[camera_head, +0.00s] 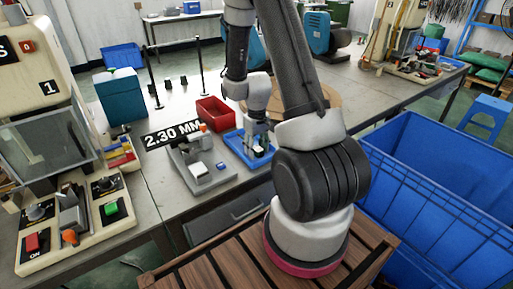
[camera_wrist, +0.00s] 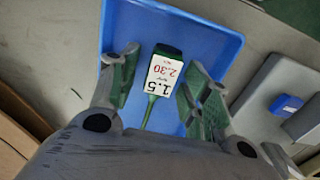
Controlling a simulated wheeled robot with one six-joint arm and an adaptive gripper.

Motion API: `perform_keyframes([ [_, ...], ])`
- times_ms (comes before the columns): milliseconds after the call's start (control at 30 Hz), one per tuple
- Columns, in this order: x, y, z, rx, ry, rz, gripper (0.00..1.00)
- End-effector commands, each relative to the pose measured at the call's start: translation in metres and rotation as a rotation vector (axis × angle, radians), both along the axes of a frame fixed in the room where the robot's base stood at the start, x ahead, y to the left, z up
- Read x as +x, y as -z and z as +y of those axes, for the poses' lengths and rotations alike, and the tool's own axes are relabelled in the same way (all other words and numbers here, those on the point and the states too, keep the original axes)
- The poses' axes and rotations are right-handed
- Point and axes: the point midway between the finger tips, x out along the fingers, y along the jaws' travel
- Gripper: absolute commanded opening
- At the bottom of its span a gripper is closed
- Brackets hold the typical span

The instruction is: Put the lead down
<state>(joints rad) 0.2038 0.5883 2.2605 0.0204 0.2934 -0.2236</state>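My gripper (camera_wrist: 162,85) is open in the wrist view, with its two green-padded fingers apart. Between and beyond them is a green piece with a thin green tail, seemingly the lead (camera_wrist: 158,92). In the head view my gripper (camera_head: 259,153) is down at the blue tray (camera_head: 232,141) on the bench, and the lead there cannot be made out clearly.
A grey fixture (camera_head: 187,172) stands left of the tray, with a "2.30 MM" sign (camera_head: 172,134) behind it. A red bin (camera_head: 214,115) stands behind the tray. A machine with buttons (camera_head: 85,215) is at left. A large blue crate (camera_head: 440,190) is at right.

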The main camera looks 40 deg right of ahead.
Motion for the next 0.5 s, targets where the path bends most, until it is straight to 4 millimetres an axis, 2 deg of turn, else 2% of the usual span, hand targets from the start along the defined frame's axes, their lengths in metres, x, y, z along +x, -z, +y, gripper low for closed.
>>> perform_keyframes([
  [167, 0.000, -0.001, 0.000, 0.000, 0.000, -0.001, 0.48],
  [267, 0.001, -0.008, 0.000, -0.001, 0.000, -0.003, 0.48],
  [367, 0.002, -0.025, 0.000, -0.001, 0.000, -0.006, 0.48],
  [500, 0.001, -0.057, -0.001, -0.001, 0.001, -0.006, 0.48],
])
